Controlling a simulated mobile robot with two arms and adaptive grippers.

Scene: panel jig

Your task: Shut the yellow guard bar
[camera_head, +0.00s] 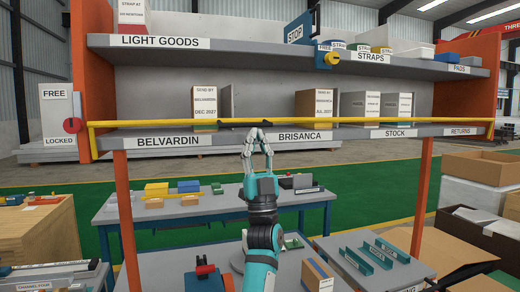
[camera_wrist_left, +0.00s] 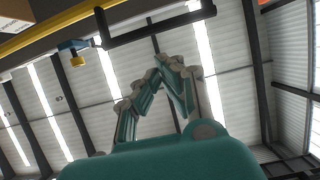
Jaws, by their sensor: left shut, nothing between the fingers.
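The yellow guard bar (camera_head: 190,123) runs level across the front of the lower shelf, from the left orange post to the right one. A dark handle (camera_head: 245,123) is at its middle. A red knob (camera_head: 72,125) is by the bar's left end, beside a white plate (camera_head: 56,108) marked FREE above and LOCKED below. My left gripper (camera_head: 257,133) is shut and empty, its fingertips just below the handle; I cannot tell whether they touch. In the left wrist view, the shut fingers (camera_wrist_left: 160,65) are below the dark handle (camera_wrist_left: 155,26), with the yellow bar (camera_wrist_left: 55,22) at upper left.
Boxes (camera_head: 205,105) stand on the lower shelf (camera_head: 215,142) behind the bar. A STOP sign (camera_head: 299,28) and a yellow knob (camera_head: 331,58) are at the upper shelf. A blue-legged table (camera_head: 295,196) is beyond; cardboard boxes (camera_head: 484,166) are at right.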

